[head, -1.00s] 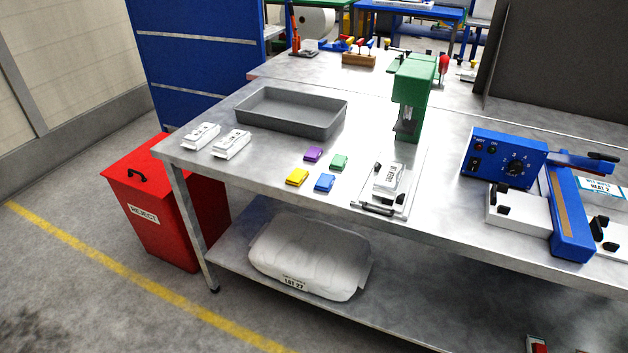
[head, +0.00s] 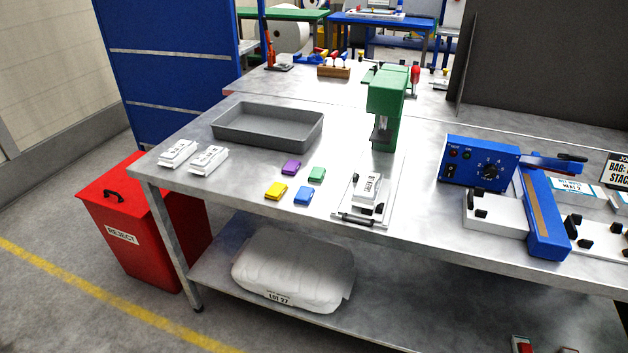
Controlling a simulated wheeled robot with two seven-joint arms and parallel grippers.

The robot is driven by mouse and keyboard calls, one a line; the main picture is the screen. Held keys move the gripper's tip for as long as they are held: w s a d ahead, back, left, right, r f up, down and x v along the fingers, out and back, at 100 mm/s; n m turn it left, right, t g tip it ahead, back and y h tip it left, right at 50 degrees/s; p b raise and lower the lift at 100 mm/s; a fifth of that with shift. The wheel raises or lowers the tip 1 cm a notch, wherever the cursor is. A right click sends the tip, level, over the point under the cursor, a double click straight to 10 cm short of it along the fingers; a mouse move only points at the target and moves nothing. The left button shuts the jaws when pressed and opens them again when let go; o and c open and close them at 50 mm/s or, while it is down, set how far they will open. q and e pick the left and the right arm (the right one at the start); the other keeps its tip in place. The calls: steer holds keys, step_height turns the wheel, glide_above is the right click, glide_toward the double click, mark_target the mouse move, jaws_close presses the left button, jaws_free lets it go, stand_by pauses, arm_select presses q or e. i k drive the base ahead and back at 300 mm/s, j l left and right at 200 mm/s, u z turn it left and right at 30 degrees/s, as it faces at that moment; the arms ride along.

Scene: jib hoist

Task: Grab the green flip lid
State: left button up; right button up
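The green flip lid (head: 316,175) is a small green block lying on the metal table. It is in the head view, a little left of the middle. A purple lid (head: 291,167) lies to its left, a blue lid (head: 304,196) in front of it and a yellow lid (head: 276,191) to the front left. The lids lie apart from each other. Neither of my grippers shows in the head view.
A grey tray (head: 268,127) stands behind the lids. White boxes (head: 208,160) lie at the left. A green press (head: 385,108) and a white fixture (head: 366,193) stand to the right. A blue sealer (head: 482,164) is further right. A red reject bin (head: 140,235) stands on the floor.

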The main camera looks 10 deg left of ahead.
mark_target(317, 175)
steer(key=i+j+z, duration=0.2)
steer(key=j, duration=0.2)
steer(key=i+j+z, duration=0.2)
steer(key=j, duration=0.2)
steer(key=i+j+z, duration=0.2)
steer(key=j, duration=0.25)
steer(key=j+z, duration=0.25)
steer(key=j, duration=0.2)
